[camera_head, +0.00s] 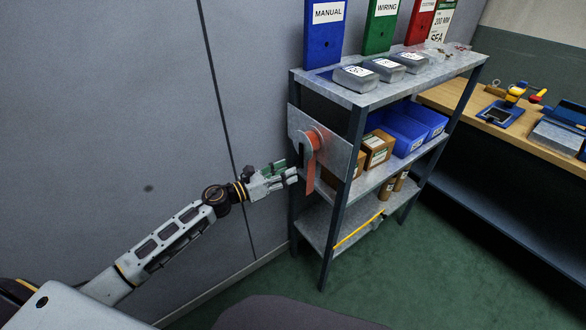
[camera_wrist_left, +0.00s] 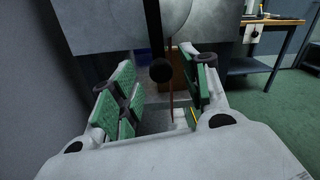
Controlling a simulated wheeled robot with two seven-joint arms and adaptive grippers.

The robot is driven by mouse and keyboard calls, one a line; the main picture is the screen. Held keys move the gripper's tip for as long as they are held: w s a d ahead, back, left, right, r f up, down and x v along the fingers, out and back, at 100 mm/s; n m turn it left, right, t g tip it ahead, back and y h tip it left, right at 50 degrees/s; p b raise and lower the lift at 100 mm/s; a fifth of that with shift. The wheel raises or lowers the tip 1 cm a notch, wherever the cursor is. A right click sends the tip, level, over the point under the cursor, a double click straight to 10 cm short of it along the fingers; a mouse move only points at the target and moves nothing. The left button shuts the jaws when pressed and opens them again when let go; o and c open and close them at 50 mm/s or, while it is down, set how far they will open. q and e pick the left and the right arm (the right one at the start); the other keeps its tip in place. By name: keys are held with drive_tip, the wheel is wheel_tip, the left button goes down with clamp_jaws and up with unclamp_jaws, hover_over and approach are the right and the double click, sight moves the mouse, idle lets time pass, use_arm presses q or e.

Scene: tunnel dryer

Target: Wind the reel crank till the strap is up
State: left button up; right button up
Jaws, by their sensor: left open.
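The reel (camera_head: 317,138), with an orange spool, is mounted on a grey metal plate (camera_head: 340,158) at the shelf's left end. The orange strap (camera_head: 310,182) hangs down from it; its lower end hangs free. In the left wrist view the crank's dark arm (camera_wrist_left: 152,28) points down in front of a grey disc (camera_wrist_left: 188,14) and ends in a black knob (camera_wrist_left: 160,71). My left gripper (camera_head: 293,171) is open beside the reel. In the wrist view its green-padded fingers (camera_wrist_left: 157,67) stand either side of the knob, with gaps. My right gripper is out of view.
The metal shelf (camera_head: 345,93) holds binders (camera_head: 324,35), grey boxes, blue bins (camera_head: 402,132) and cardboard boxes (camera_head: 377,148). A wall stands close on the left. A wooden workbench (camera_head: 490,115) is at right. Green floor (camera_head: 400,265) is clear in front.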

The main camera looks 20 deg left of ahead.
use_arm(q)
drive_tip(key=shift+x, duration=1.25)
drive_tip(key=shift+w+d, duration=0.1)
drive_tip(key=shift+w, duration=0.05)
drive_tip(key=shift+w+d, duration=0.15)
drive_tip(key=shift+d, duration=0.05)
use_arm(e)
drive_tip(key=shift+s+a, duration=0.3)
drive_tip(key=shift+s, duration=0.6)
use_arm(q)
drive_tip(key=shift+c, duration=0.4)
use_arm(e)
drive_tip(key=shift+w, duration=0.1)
use_arm(q)
clamp_jaws()
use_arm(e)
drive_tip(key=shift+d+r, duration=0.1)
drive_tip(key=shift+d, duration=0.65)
